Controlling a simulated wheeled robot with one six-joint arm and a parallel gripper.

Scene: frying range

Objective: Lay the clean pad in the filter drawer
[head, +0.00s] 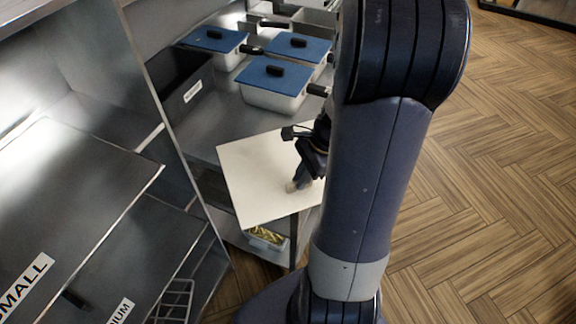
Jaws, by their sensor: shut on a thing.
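A square white pad (250,178) shows in the head view, lying roughly flat at the near end of a steel counter. My gripper (295,186) is shut on the pad at its right part. My arm hides some of the pad's right edge and part of the gripper. I cannot tell whether the pad touches the counter or is held just above it. I cannot make out the filter drawer in this view.
Several white pans with blue lids (274,74) stand on the steel counter (205,130) behind the pad. A tub of yellow food (266,236) sits below it. Steel shelves labelled SMALL (60,215) and a wire rack (174,300) are at left. The wooden floor (490,190) at right is clear.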

